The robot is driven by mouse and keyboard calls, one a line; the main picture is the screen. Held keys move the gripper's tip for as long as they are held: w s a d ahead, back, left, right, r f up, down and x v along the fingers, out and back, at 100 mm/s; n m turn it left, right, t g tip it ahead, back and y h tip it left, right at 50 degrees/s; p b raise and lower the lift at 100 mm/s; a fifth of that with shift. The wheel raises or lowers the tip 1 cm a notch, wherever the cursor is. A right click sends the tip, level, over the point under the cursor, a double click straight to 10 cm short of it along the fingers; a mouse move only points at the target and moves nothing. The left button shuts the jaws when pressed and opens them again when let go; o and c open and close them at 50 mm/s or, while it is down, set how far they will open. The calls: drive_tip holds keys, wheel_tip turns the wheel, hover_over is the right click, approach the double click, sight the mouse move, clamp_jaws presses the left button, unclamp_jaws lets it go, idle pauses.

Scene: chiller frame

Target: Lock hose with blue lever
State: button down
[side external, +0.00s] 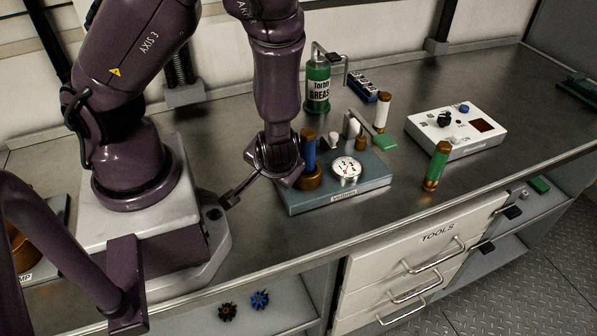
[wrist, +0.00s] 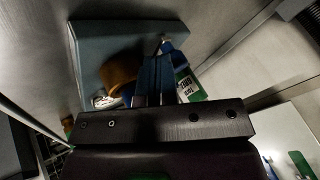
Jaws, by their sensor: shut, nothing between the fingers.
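The fixture has a blue-grey base (side external: 345,197). A blue hose (side external: 308,152) stands upright in a brown fitting (side external: 310,180) on its left side. My gripper (side external: 290,182) is low over the left end of the fixture, beside this fitting. In the wrist view my gripper's dark fingers (wrist: 155,80) are shut and empty. They are close to the orange-brown fitting (wrist: 118,70). A small blue piece (wrist: 169,46), which looks like the blue lever, shows just beyond the fingertips. I cannot tell whether they touch. My gripper hides the lever in the side view.
A round gauge (side external: 346,169) and a green lever (side external: 383,140) are on the fixture. A grease can (side external: 318,87) stands behind it. A green hose piece (side external: 436,166) and a white control box (side external: 457,130) are to the right. The bench front is clear.

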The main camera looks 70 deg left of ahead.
drive_tip(key=shift+s+a, duration=0.2)
drive_tip(key=shift+a, duration=0.15)
drive_tip(key=shift+r, duration=0.1)
idle(0.5)
drive_tip(key=s+d, duration=0.2)
drive_tip(key=d, duration=1)
drive_tip(key=shift+s+d+r, duration=0.2)
drive_tip(key=shift+d+r, duration=0.05)
drive_tip(key=shift+r, duration=0.15)
